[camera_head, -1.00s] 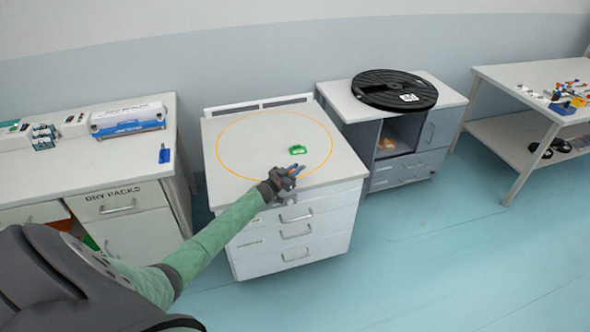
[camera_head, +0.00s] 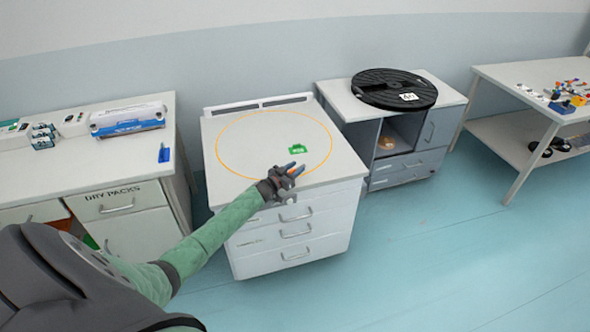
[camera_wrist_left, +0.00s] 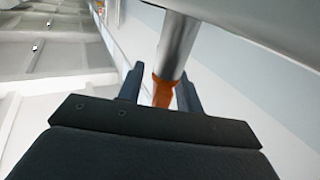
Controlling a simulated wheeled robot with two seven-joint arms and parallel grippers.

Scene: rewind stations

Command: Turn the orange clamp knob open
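The orange clamp knob (camera_wrist_left: 163,92) shows in the left wrist view at the end of a grey metal shaft (camera_wrist_left: 176,45). It lies between the two fingers of my left gripper (camera_wrist_left: 158,82). A gap shows on its left side; on its right side I cannot tell whether the finger touches it. In the head view my left gripper (camera_head: 294,168) is over the front edge of the middle white cabinet (camera_head: 265,170), its fingers apart. My right gripper is not in view.
An orange circle (camera_head: 222,160) and a small green item (camera_head: 297,147) are on the middle cabinet top. A black reel (camera_head: 375,82) lies on the cabinet to the right. A left counter (camera_head: 75,165) holds boxes. A table (camera_head: 510,75) with small parts stands far right.

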